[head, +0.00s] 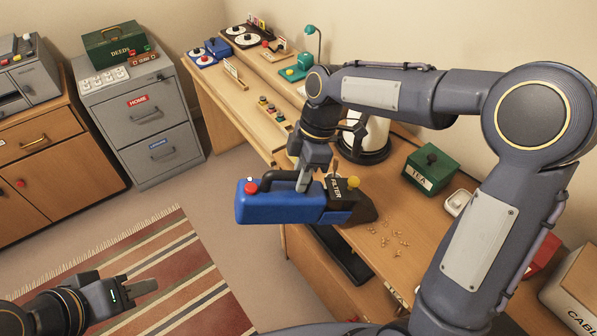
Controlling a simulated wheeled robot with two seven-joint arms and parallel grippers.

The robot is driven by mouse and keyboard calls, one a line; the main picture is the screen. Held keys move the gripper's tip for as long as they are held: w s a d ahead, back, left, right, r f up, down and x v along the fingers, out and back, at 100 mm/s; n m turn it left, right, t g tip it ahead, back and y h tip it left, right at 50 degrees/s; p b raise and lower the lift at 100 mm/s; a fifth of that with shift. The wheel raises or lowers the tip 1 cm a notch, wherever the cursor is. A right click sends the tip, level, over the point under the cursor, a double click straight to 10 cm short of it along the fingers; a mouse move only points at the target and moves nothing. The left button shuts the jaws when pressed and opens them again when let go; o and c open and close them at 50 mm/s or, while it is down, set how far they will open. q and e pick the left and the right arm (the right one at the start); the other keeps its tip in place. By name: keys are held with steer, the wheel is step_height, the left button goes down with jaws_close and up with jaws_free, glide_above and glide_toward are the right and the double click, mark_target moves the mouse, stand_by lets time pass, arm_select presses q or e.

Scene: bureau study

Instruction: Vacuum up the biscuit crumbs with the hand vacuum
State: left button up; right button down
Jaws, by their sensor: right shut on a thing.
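The hand vacuum (290,207) is blue with a black handle, a red button and a dark nozzle end marked FILTER. My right gripper (305,182) points down and is shut on the vacuum's handle. The vacuum is over the desk's front edge, its dark nozzle end pointing right, just left of the crumbs. Whether the nozzle touches the desk I cannot tell. The biscuit crumbs (386,241) lie scattered as small tan bits on the desk top. My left gripper (150,277) is low at the left over the rug, open and empty.
The wooden desk (440,235) also bears a green TEA box (430,169), a small white dish (457,203) and a white cylinder-like object (375,135) behind my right wrist. A grey filing cabinet (150,130) stands at the left. The striped rug (160,265) covers the floor.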

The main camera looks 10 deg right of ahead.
steer(key=s+d+b, duration=0.1)
steer(key=s+d, duration=0.1)
steer(key=s, duration=0.4)
steer(key=s+d+b, duration=0.1)
steer(key=s+d, duration=0.2)
steer(key=s, duration=0.4)
steer(key=shift+s+d+b, duration=0.25)
steer(key=shift+d+b, duration=0.05)
steer(key=shift+b, duration=0.1)
stand_by(1.5)
steer(key=shift+r, duration=0.1)
stand_by(0.4)
step_height(320, 180, up, 7)
steer(key=p, duration=0.6)
steer(key=shift+s, duration=0.1)
stand_by(0.6)
